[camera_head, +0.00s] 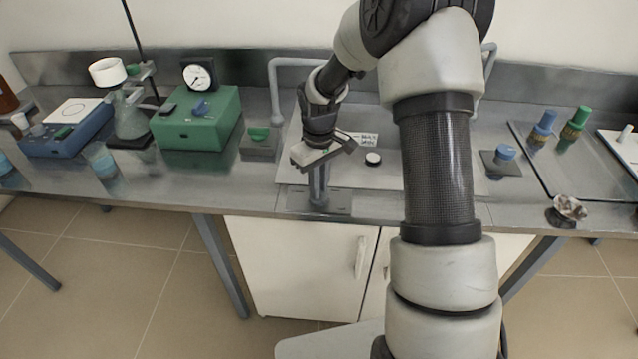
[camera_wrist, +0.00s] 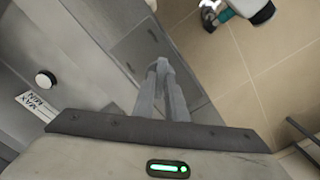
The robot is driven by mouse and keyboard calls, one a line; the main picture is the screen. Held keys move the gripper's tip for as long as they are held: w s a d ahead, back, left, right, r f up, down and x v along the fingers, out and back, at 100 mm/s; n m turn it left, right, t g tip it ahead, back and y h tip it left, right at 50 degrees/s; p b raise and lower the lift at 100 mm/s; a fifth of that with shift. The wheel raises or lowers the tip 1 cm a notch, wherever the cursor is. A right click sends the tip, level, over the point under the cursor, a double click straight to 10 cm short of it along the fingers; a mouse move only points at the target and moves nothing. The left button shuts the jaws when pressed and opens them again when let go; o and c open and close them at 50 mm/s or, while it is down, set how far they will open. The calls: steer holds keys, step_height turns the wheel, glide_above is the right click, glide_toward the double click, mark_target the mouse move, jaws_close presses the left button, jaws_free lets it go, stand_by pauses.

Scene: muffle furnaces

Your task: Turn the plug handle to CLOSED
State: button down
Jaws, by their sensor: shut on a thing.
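My gripper (camera_head: 318,203) points down at the front edge of the bench, over a flat grey plate (camera_head: 338,203). In the wrist view its two grey fingers (camera_wrist: 161,68) come together at their tips. They are shut on a small grey piece that seems to be the plug handle. The piece is almost wholly hidden by the fingers, so I cannot tell its shape or which way it is turned. No OPEN or CLOSED marking can be read in either view.
A green box with a dial gauge (camera_head: 198,77) stands left. A glass-like tray (camera_head: 552,177) is right. Cabinet doors (camera_head: 303,270) are below.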

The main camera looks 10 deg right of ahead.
steer(key=n+p, duration=0.1)
steer(key=n, duration=0.3)
steer(key=shift+r+n, duration=0.1)
steer(key=shift+n, duration=0.2)
steer(key=n+p, duration=0.1)
steer(key=n, duration=0.3)
steer(key=shift+p, duration=0.4)
steer(key=shift+n, duration=0.3)
steer(key=c, duration=1.8)
jaws_free()
step_height(320, 180, up, 17)
steer(key=p, duration=0.1)
steer(key=shift+r, duration=0.15)
